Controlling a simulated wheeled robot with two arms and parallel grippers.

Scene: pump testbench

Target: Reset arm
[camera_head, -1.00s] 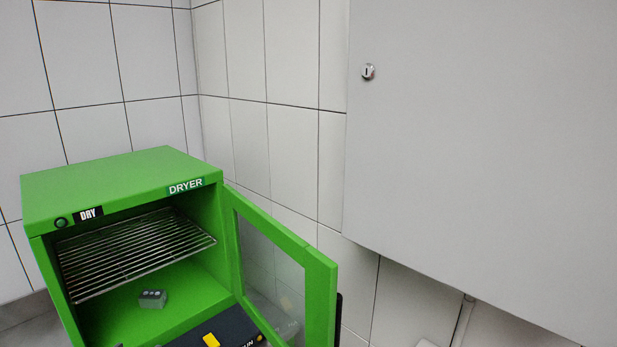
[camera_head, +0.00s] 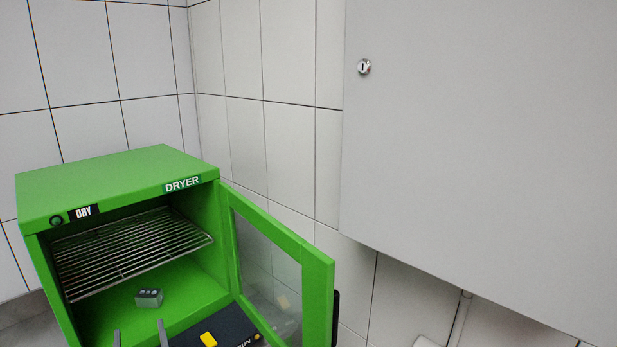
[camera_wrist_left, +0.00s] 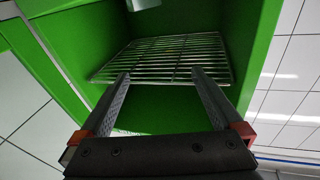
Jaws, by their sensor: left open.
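My left gripper (camera_head: 140,333) shows as two grey fingertips at the bottom edge of the head view, in front of the green dryer's opening. The fingers are apart with nothing between them. In the left wrist view the open fingers (camera_wrist_left: 160,75) point towards the dryer's wire rack (camera_wrist_left: 165,58). The green dryer (camera_head: 110,182) stands at the left with its glass-paned door (camera_head: 318,290) swung open to the right. A small grey block (camera_head: 149,297) lies on the dryer floor below the rack. My right gripper is not in view.
A dark case with a yellow latch (camera_head: 208,339) lies at the bottom, partly cut off, near the open door. A large grey cabinet (camera_head: 480,150) with a lock hangs on the right. White tiled walls (camera_head: 80,60) close the corner behind.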

